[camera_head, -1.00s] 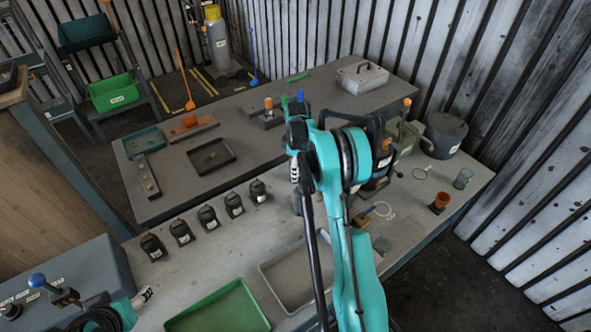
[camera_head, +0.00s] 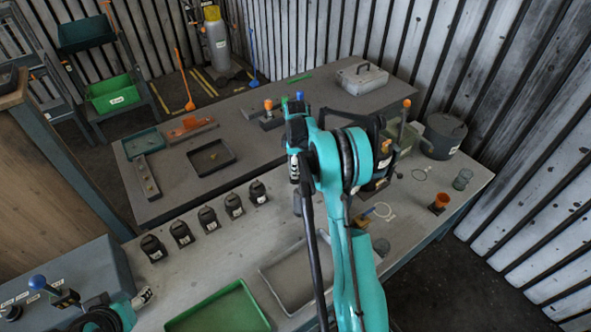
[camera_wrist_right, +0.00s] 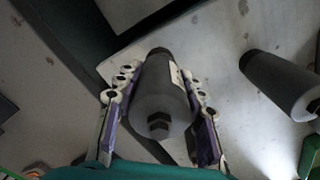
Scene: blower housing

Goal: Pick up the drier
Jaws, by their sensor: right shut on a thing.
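The drier (camera_wrist_right: 160,95) is a grey cylinder with a dark far end, a pale label and a dark hex fitting at its near end. In the right wrist view the two fingers of my right gripper (camera_wrist_right: 160,104) are closed along its sides. In the head view my right gripper (camera_head: 294,168) points down over the near bench, and a grey body (camera_head: 298,202) shows partly below it. I cannot tell how far it is off the bench. My left gripper (camera_head: 143,297) shows only partly at the lower left, apart from the drier.
A second grey cylinder (camera_wrist_right: 285,84) lies to the right in the wrist view. Several black labelled units (camera_head: 208,218) stand in a row to the left. A green tray (camera_head: 222,296) and a grey tray (camera_head: 270,282) are at the front. An orange-topped part (camera_head: 441,201) stands at the right.

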